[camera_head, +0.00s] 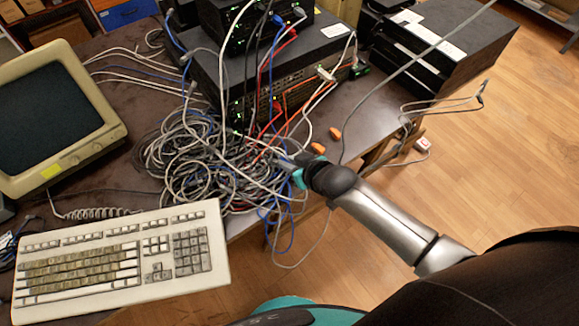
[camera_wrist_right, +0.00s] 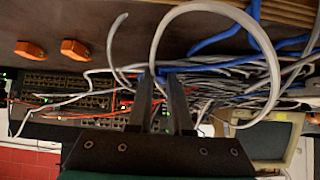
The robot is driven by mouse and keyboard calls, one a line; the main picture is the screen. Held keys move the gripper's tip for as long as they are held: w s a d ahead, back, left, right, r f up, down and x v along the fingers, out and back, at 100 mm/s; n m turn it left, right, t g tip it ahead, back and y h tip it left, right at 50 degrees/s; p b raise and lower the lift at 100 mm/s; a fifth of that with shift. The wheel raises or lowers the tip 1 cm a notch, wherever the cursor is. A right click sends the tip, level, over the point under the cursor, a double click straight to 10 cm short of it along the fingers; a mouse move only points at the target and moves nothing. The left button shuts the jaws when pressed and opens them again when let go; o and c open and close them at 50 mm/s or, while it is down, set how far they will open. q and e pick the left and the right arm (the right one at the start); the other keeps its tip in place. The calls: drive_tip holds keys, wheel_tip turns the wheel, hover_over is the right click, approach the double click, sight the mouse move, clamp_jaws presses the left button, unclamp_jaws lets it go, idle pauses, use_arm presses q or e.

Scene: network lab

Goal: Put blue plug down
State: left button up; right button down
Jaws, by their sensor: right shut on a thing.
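My right gripper (camera_head: 287,164) reaches in from the lower right, over the right edge of the cable heap in the head view. In the right wrist view its two dark fingers (camera_wrist_right: 161,84) are close together. A small blue plug (camera_wrist_right: 163,71) shows at their tips, and the fingers are shut on it. A pale grey cable arches up close to the fingertips in that view. In the head view the plug is too small and hidden to make out. My left gripper is not in view.
A cable tangle (camera_head: 185,165) covers the dark table below the stacked network switches (camera_head: 265,70). Two orange pieces (camera_head: 335,133) lie on bare table right of the gripper. A keyboard (camera_head: 120,258) and monitor (camera_head: 50,120) stand left. The table's edge is near the gripper.

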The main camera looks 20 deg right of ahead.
drive_tip(key=shift+f, duration=0.7)
